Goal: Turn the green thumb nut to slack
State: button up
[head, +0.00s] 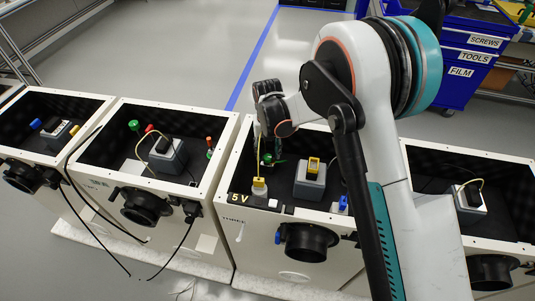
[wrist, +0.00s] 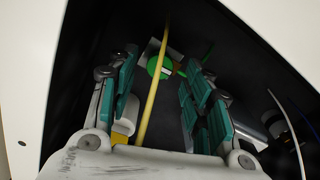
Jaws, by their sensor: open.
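In the wrist view a round green thumb nut (wrist: 160,67) with a pale mark on it sits deep in a dark cabinet, beyond the fingertips and roughly midway between them. My gripper (wrist: 158,88) is open, with its teal-padded fingers apart on either side and nothing held. A yellow cable (wrist: 152,88) runs across the gap in front of the nut's left part.
The same cabinet holds a grey box with a yellow-and-black top (head: 312,178), a yellow connector (head: 259,186) and a blue part (head: 341,204). Its white side walls stand close around my gripper. Another green knob (head: 133,125) is in the cabinet to the left. A blue tool cart (head: 470,50) stands behind.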

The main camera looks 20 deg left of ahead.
aim_at(268, 157)
notch_tip(268, 157, up, 10)
jog(key=shift+f, duration=0.25)
dwell(0.3)
